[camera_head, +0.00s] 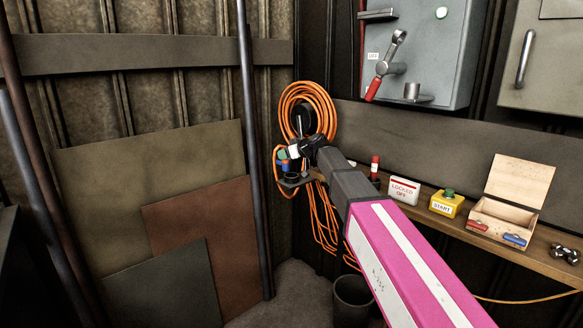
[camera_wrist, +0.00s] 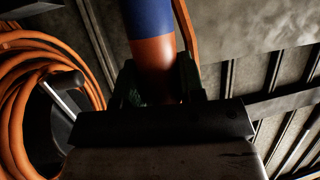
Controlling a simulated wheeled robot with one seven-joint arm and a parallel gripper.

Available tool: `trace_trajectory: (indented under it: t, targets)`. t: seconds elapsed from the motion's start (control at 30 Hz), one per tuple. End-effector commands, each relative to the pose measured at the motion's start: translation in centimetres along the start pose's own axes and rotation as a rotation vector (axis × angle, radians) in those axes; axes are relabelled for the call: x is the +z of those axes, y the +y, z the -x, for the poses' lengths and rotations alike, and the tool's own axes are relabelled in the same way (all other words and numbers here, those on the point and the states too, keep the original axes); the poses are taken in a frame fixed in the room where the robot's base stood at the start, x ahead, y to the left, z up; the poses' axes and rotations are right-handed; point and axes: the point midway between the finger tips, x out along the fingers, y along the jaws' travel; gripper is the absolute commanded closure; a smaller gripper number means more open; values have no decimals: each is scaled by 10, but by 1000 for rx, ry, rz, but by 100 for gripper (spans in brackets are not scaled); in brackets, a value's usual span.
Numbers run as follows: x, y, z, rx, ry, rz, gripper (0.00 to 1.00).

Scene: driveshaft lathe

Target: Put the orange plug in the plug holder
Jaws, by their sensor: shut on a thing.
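My gripper (camera_wrist: 157,88) is shut on the orange plug (camera_wrist: 153,52), which shows an orange lower part and a blue upper part in the wrist view. The dark fingers stand on both sides of the orange part. In the head view my gripper (camera_head: 294,153) is at the far end of my pink arm, in front of the left part of the coil. Small blue and green parts show beside it, with an orange cable at their left. A dark ring-like bracket (camera_head: 292,181), seemingly the plug holder, is just below the gripper. The gap between plug and bracket cannot be judged.
An orange cable coil (camera_head: 307,105) hangs on the wall behind the gripper, also in the wrist view (camera_wrist: 30,95). A shelf (camera_head: 420,212) at right carries a locked-off sign (camera_head: 404,190), a yellow start box (camera_head: 446,204) and an open wooden box (camera_head: 512,195). A dark bin (camera_head: 352,300) stands below.

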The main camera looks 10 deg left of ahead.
Motion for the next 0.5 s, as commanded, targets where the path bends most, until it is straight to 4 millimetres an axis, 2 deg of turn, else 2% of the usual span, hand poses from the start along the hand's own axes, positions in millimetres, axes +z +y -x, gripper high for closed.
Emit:
trace_trajectory:
  t: [0.03, 0.2, 0.37, 0.5]
  targets:
    - [5, 12, -2, 1, 0, -1, 90]
    - [17, 30, -5, 1, 0, 0, 90]
    - [22, 34, -6, 0, 1, -1, 90]
    - [36, 33, -11, 0, 0, 0, 90]
